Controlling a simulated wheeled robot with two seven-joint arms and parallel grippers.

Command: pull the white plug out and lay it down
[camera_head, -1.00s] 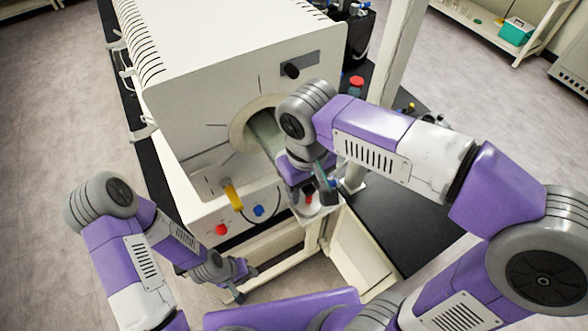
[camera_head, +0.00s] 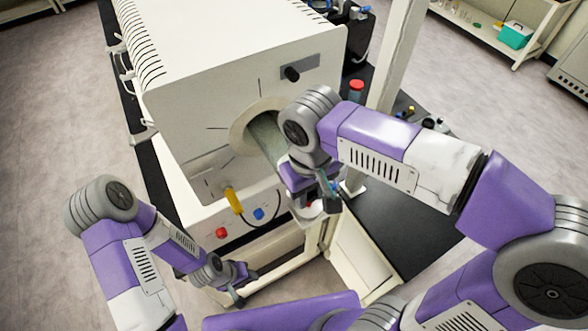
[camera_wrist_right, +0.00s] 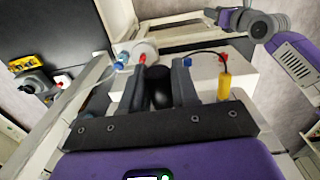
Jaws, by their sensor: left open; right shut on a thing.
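The white plug (camera_head: 266,138) seems to be the pale grey-green cylinder at the round port (camera_head: 238,131) on the machine's front; its outer end is hidden behind my right wrist. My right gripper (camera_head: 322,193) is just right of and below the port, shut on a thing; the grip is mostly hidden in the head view. In the right wrist view, my right gripper's fingers (camera_wrist_right: 163,75) stand either side of a dark rounded part whose identity I cannot make out. My left gripper (camera_head: 240,284) is open and empty, low in front of the machine.
The large white machine (camera_head: 200,90) carries a yellow fitting (camera_head: 234,201), a blue knob (camera_head: 258,214) and a red knob (camera_head: 222,233). A white round item (camera_wrist_right: 146,48) shows beyond my right fingers. The black bench top (camera_head: 400,225) has clear room.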

